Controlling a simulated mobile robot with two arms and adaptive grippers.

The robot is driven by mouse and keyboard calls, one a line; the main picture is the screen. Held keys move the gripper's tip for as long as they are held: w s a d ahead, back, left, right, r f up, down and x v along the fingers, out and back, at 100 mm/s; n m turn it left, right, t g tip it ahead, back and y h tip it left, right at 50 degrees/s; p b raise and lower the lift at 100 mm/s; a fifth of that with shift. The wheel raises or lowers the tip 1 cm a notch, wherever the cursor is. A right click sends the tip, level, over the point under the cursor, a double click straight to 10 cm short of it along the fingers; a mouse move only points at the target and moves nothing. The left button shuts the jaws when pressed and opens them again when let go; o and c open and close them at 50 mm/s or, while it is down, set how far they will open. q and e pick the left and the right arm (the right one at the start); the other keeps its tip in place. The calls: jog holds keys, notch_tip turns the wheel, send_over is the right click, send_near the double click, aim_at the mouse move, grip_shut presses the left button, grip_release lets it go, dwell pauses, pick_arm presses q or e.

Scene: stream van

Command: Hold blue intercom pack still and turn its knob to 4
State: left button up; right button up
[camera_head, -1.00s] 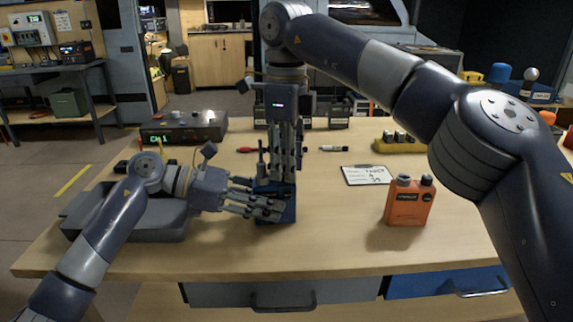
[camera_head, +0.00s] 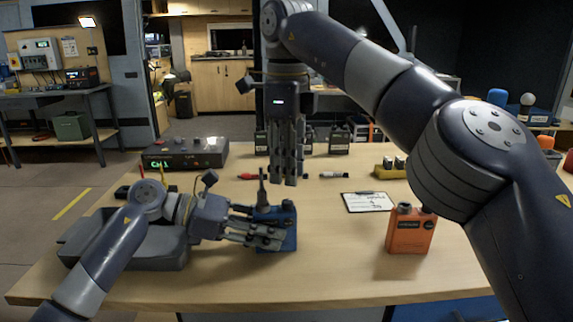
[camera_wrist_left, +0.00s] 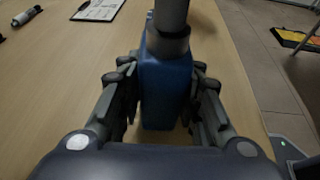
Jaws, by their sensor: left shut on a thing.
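The blue intercom pack (camera_head: 284,218) stands upright on the table, with a dark antenna (camera_head: 262,190) on its top left. A small dark knob (camera_head: 287,205) seems to show at its top right; its setting is too small to read. My left gripper (camera_head: 268,237) is shut on the pack's lower body. The left wrist view shows the blue body (camera_wrist_left: 165,85) between the two fingers, with the antenna rising above. My right gripper (camera_head: 290,182) points straight down just above the pack, clear of it. Its fingers look close together, but their gap is unclear.
An orange pack (camera_head: 408,236) stands to the right, with a clipboard (camera_head: 367,202) behind it. A grey tray (camera_head: 130,255) lies under my left arm. A console (camera_head: 187,155) reading CH1 stands at the back left. The front right tabletop is clear.

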pick_arm(q)
jog(key=o, duration=1.3)
jog(key=shift+a, duration=0.1)
